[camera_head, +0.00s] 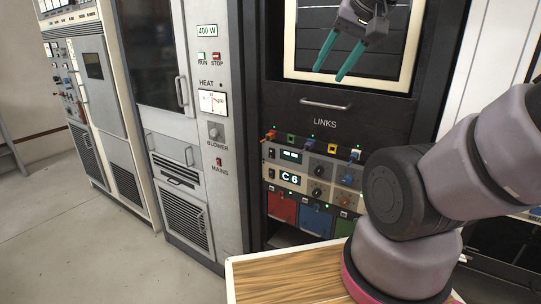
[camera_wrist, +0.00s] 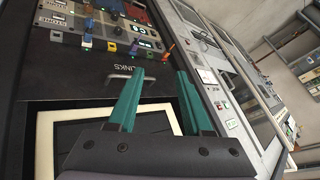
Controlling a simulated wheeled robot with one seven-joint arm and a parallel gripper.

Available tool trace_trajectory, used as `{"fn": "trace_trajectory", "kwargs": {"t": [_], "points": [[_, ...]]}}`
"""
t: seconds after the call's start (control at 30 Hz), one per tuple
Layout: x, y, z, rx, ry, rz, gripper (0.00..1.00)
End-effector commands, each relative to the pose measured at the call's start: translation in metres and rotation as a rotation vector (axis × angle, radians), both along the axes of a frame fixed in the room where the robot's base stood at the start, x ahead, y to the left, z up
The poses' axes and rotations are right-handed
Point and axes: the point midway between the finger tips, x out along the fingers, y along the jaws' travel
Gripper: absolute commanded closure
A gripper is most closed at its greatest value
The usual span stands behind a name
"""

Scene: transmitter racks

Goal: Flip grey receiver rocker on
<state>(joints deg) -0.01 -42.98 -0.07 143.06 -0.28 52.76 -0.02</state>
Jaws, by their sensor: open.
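Two receiver units are stacked in the rack below the LINKS drawer in the head view. The upper unit (camera_head: 304,158) looks grey and has a small lit display. The lower unit (camera_head: 305,188) is paler, with a display reading C6. Each has a small dark rocker at its left end, the upper rocker (camera_head: 271,154) and the lower rocker (camera_head: 271,174); their positions are too small to tell. My gripper (camera_head: 330,73), with green fingers, is open and empty, above the LINKS drawer and well apart from the units. In the wrist view my gripper (camera_wrist: 160,72) also shows open fingers.
The LINKS drawer handle (camera_head: 325,104) sticks out between my gripper and the units. Coloured plugs (camera_head: 270,134) protrude above the upper unit. Red, blue and green panels (camera_head: 283,207) sit below. A wooden-topped table (camera_head: 285,274) stands in front. A grey cabinet (camera_head: 212,130) is at left.

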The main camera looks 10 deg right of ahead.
Motion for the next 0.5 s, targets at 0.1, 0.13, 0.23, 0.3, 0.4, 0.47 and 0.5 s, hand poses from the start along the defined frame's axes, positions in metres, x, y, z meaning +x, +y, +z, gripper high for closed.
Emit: {"fn": "trace_trajectory", "kwargs": {"t": [0.1,0.13,0.23,0.3,0.4,0.47,0.5], "points": [[0.000,0.000,0.000,0.000,0.000,0.000,0.54],[0.000,0.000,0.000,0.000,0.000,0.000,0.65],[0.003,0.001,-0.001,0.000,0.000,0.013,1.00],[0.010,0.002,-0.004,0.002,0.005,0.034,1.00],[0.028,0.007,-0.012,0.002,0.010,0.089,1.00],[0.042,0.011,-0.020,-0.001,0.014,0.131,1.00],[0.053,0.015,-0.026,-0.007,0.016,0.160,1.00]]}}
